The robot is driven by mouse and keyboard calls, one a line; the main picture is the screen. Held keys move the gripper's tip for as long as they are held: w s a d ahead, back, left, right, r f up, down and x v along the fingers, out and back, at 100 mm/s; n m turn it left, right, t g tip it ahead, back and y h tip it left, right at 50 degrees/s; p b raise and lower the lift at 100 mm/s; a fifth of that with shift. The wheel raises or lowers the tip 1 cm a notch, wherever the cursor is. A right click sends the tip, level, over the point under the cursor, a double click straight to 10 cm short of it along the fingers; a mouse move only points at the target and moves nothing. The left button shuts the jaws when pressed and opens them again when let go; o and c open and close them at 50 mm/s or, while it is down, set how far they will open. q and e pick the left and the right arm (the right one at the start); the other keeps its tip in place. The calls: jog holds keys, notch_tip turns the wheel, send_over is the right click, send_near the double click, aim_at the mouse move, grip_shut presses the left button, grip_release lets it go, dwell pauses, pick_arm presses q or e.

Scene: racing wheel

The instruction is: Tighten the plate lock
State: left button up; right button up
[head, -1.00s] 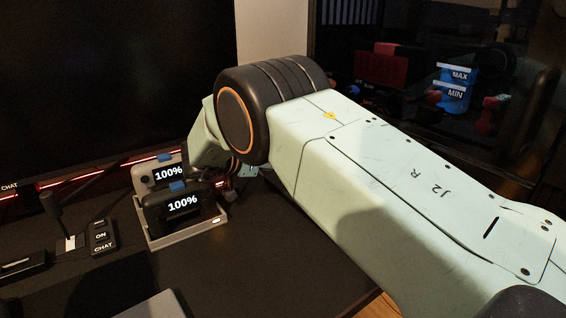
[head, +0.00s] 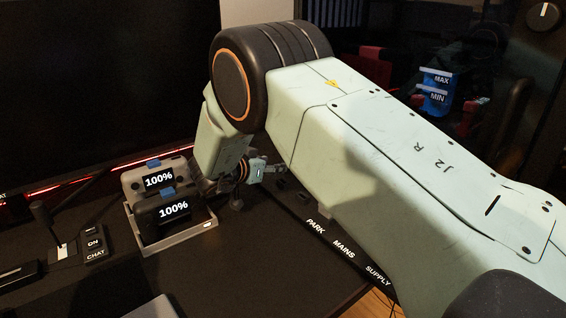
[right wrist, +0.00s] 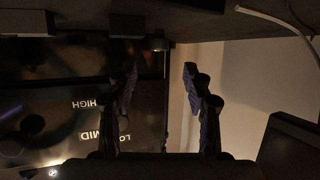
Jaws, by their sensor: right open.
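My right gripper (head: 262,170) is partly hidden behind my own large pale arm in the head view, near the desk's right edge, just right of two handheld units. In the right wrist view my right gripper (right wrist: 160,76) is open, with its two dark fingers apart and nothing between them. A thin upright rod or edge shows in the gap; I cannot tell what it is. I cannot make out the plate lock in either view. My left gripper is not in view.
Two units reading 100% (head: 172,210) sit in a grey tray (head: 180,240). A strip labelled PARK, MAINS, SUPPLY (head: 343,250) runs along the desk edge.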

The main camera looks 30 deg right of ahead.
aim_at(287, 162)
jog(key=b+x, duration=0.2)
jog(key=x, duration=0.5)
jog(key=shift+f, duration=0.15)
jog(key=shift+s, duration=0.1)
grip_shut()
